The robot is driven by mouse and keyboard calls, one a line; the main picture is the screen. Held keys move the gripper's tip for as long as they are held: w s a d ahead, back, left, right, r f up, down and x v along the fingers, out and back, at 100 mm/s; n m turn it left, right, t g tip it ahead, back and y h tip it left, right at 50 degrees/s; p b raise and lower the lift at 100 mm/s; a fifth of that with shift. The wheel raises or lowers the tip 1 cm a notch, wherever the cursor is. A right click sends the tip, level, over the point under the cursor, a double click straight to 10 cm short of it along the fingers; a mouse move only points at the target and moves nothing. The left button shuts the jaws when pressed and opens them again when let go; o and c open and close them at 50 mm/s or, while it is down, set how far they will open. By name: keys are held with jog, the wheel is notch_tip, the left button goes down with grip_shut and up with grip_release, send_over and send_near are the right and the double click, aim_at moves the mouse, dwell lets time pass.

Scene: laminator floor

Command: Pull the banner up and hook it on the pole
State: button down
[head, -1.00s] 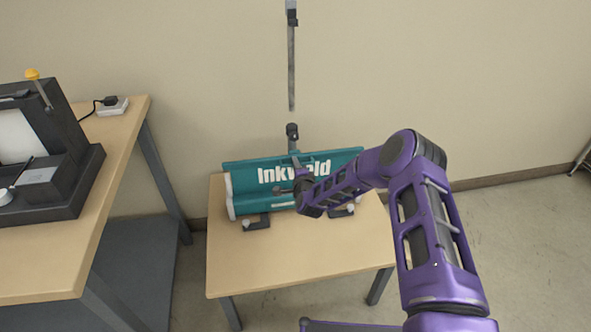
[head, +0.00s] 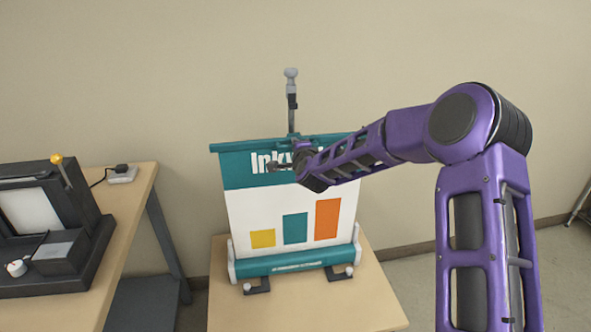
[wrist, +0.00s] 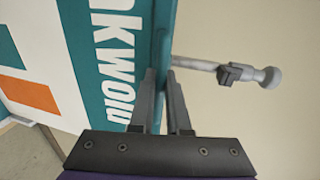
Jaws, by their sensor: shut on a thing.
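The banner (head: 255,208) is drawn partly up out of its teal base (head: 290,262); its white lower part with yellow, teal and orange bars shows. My gripper (head: 296,165) is shut on the banner's teal top rail (head: 233,146), near its middle. In the wrist view the fingers (wrist: 161,72) close around the rail (wrist: 161,35). The pole (head: 291,118) rises behind the banner and above the rail, with a dark clip-like part (head: 292,97) and a grey knob (head: 291,73) on top. In the wrist view the clip (wrist: 232,73) and knob (wrist: 268,77) stick out beyond the rail.
The base stands on a small wooden table (head: 228,303) with dark feet (head: 258,285). At left, a larger bench (head: 140,200) bears a dark machine (head: 60,225) and a power socket box (head: 122,174). A plain wall (head: 200,70) is behind.

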notch_tip(320, 180, up, 11)
jog(key=p, duration=0.1)
jog(key=shift+f, duration=0.15)
jog(key=c, duration=0.9)
grip_release()
jog(key=shift+f, duration=0.2)
jog(key=shift+b+v, duration=0.65)
jog(key=shift+v, duration=8)
jog(key=shift+f, duration=0.15)
